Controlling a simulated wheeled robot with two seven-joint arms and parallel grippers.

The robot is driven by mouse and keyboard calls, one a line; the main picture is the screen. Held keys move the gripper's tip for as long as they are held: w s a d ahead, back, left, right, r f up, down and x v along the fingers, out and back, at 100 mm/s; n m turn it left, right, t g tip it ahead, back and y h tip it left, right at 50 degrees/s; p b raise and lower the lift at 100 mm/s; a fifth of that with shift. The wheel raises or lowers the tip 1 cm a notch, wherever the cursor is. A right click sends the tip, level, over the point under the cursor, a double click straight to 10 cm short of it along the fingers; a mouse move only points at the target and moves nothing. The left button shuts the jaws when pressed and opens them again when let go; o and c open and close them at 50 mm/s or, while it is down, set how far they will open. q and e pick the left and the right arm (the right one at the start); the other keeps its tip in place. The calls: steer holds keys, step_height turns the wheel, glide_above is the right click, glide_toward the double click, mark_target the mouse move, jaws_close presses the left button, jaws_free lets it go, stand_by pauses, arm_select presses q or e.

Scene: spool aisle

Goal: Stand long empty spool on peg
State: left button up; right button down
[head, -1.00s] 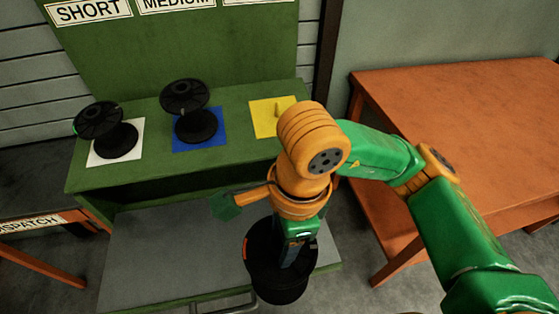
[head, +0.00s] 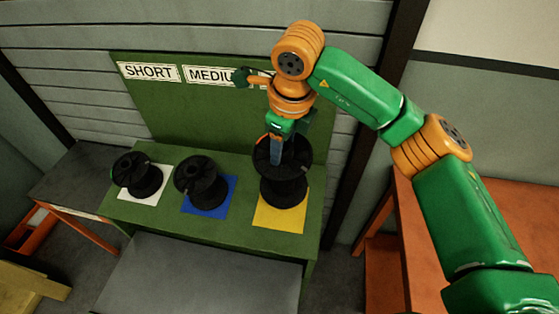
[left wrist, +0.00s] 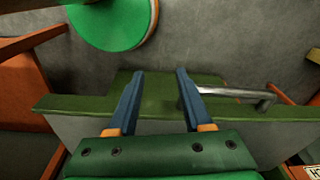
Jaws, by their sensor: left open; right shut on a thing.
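The long black spool (head: 281,172) is upright over the yellow square (head: 268,220) at the right end of the green bench. My right gripper (head: 276,155) is shut on it from above, with a finger reaching inside the top rim. The yellow square's peg is hidden by the spool, and I cannot tell whether the spool touches the square. My left gripper (left wrist: 160,88) is open and empty in the left wrist view, above a green-edged surface. It does not show in the head view.
A black spool (head: 138,175) stands on the white square (head: 152,195), and another (head: 201,183) on the blue square (head: 221,205). A green board (head: 170,110) with SHORT and MEDIUM labels rises behind. A grey shelf (head: 205,275) lies below. An orange table (head: 500,205) stands right.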

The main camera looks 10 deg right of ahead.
steer(key=shift+a, duration=0.15)
steer(key=shift+s+a+r, duration=0.1)
steer(key=shift+s+a, duration=0.05)
steer(key=shift+a, duration=0.3)
steer(key=shift+s+a+r, duration=0.1)
steer(key=shift+s+a, duration=0.05)
steer(key=shift+a, duration=0.25)
steer(key=b, duration=0.4)
glide_above(284, 186)
steer(key=a, duration=0.1)
steer(key=x, duration=0.5)
steer(key=shift+s+d+f, duration=0.1)
steer(key=shift+f, duration=0.05)
steer(key=shift+f+b, duration=0.4)
steer(key=shift+b, duration=0.05)
arm_select(q)
steer(key=f, duration=0.2)
steer(key=a+f, duration=0.1)
steer(key=f, duration=0.1)
steer(key=shift+s+a+f, duration=0.1)
steer(key=shift+s+f, duration=0.05)
steer(key=shift+f, duration=0.25)
steer(key=shift+f, duration=0.25)
